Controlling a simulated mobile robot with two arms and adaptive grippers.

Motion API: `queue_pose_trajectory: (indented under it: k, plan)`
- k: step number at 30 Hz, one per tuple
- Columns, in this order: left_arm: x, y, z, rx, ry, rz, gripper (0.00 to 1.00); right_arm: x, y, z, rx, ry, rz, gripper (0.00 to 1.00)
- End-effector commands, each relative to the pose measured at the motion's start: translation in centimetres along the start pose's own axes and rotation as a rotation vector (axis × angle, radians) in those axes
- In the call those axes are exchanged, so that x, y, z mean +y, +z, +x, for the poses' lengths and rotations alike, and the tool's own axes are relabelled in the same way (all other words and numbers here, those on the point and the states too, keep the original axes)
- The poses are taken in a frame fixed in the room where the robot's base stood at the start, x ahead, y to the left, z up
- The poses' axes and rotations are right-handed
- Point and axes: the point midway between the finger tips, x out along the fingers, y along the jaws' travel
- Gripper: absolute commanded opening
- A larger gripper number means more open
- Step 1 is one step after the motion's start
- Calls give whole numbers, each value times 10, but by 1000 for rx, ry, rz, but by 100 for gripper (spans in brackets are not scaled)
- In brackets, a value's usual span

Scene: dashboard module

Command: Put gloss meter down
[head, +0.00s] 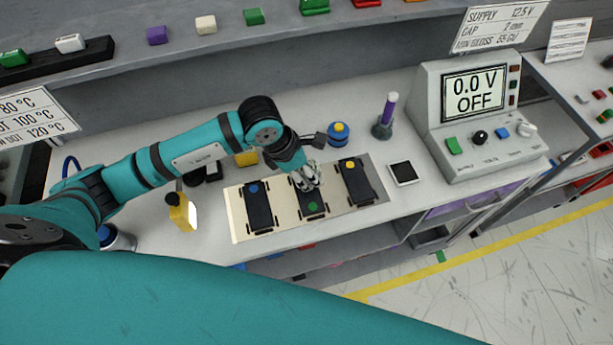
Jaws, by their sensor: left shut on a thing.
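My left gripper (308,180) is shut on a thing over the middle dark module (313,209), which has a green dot. The held thing, which I take to be the gloss meter, is mostly hidden by the fingers; its shape does not show clearly. I cannot tell whether it touches the module. The pale plate (237,214) under the modules also bears a dark module with a blue dot (260,211) on the left and one with a yellow dot (358,184) on the right. My right gripper is out of view.
A yellow device (180,213) stands left of the plate, and a yellow block (246,158) lies behind it. A blue-and-yellow round thing (338,134), a purple-topped tool (385,115) and a black square pad (403,173) are nearby. The supply box (475,110) reads 0.0 V OFF.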

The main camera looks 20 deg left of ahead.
Motion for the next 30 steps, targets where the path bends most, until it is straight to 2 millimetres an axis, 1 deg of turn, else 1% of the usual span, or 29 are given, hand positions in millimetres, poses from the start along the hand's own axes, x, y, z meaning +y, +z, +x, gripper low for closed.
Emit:
queue_pose_trajectory:
  k: [1, 2, 3, 5, 8, 10, 12, 16, 22, 23, 28, 30]
  plan:
    - [5, 0, 0, -1, 2, -1, 2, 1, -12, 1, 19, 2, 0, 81]
    - [6, 0, 0, -1, 1, -1, 2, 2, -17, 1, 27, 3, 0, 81]
    - [7, 0, 1, -2, 1, 0, 2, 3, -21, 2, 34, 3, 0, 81]
    - [7, -2, 5, -1, 0, 0, 2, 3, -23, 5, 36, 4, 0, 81]
    - [7, -8, 19, 1, -1, -1, 2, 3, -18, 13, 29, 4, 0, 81]
    - [7, -12, 29, 0, -1, -2, 2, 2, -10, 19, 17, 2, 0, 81]
    - [7, -14, 34, -1, 0, -1, 2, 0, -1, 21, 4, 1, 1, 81]
    - [7, -13, 32, -2, 1, 1, 2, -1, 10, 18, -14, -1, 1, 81]
    - [7, -15, 35, -1, 1, 1, 2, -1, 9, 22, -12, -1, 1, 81]
    - [7, -15, 35, 0, 0, 1, 41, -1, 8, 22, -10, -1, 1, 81]
    - [7, -14, 34, 0, 0, 0, 63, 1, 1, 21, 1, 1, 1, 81]
    - [7, -14, 34, 0, 0, 0, 63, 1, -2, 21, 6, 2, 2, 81]
